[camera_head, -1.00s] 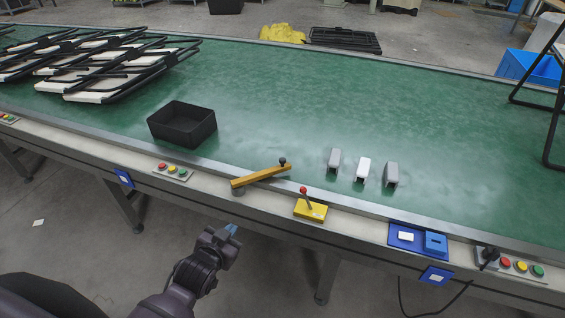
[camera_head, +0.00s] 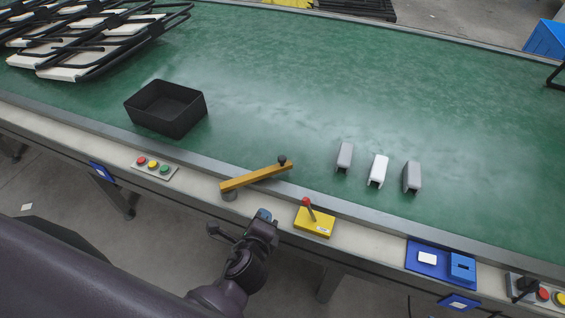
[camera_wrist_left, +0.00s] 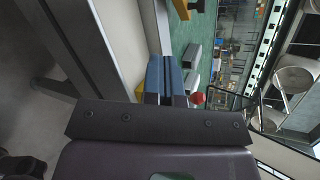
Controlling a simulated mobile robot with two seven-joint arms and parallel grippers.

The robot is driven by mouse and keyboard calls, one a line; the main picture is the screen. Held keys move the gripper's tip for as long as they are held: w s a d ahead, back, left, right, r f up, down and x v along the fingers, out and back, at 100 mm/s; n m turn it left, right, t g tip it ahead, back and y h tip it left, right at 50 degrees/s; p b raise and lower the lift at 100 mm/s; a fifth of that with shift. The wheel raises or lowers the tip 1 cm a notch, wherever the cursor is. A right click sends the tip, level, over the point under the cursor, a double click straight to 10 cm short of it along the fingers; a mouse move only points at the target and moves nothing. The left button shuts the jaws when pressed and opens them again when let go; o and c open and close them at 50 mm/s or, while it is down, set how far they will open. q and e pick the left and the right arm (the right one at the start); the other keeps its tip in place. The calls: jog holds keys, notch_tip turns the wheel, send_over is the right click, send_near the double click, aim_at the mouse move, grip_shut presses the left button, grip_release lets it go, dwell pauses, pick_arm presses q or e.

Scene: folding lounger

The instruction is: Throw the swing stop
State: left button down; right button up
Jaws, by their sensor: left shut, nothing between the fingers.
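The swing stop appears to be the orange-yellow bar (camera_head: 250,178) with a black knob (camera_head: 282,160) at its right end. Its left end sits on a round post on the near rail, and the bar slants out over the green belt's edge. Part of it shows in the left wrist view (camera_wrist_left: 187,8). My left gripper (camera_head: 264,214) is shut and empty, below the bar and left of the yellow lever box. Its blue fingers (camera_wrist_left: 166,78) are together in the left wrist view. My right gripper is not in view.
A yellow box (camera_head: 314,222) with a red-knobbed lever stands on the rail right of my gripper. A black bin (camera_head: 166,108), several folded frames (camera_head: 85,40) and grey and white clips (camera_head: 378,170) lie on the belt.

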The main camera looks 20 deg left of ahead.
pick_arm(q)
jog(key=m, duration=0.2)
jog(key=w+d+r+m+y, duration=0.1)
jog(key=m, duration=0.2)
jog(key=d+m+t, duration=0.1)
jog(key=m, duration=0.1)
jog(key=shift+w+r+m+b, duration=0.3)
jog(key=shift+w, duration=0.05)
jog(key=m, duration=0.2)
jog(key=d+r+m, duration=0.1)
jog(key=shift+w+t+y, duration=0.25)
jog(key=shift+t+y, duration=0.15)
jog(key=m, duration=0.1)
jog(key=b, duration=0.1)
send_near(281, 162)
jog(key=x, duration=0.6)
jog(key=shift+w+f, duration=0.1)
jog(key=shift+w, duration=0.25)
jog(key=shift+w+a, duration=0.1)
jog(key=shift+w, duration=0.3)
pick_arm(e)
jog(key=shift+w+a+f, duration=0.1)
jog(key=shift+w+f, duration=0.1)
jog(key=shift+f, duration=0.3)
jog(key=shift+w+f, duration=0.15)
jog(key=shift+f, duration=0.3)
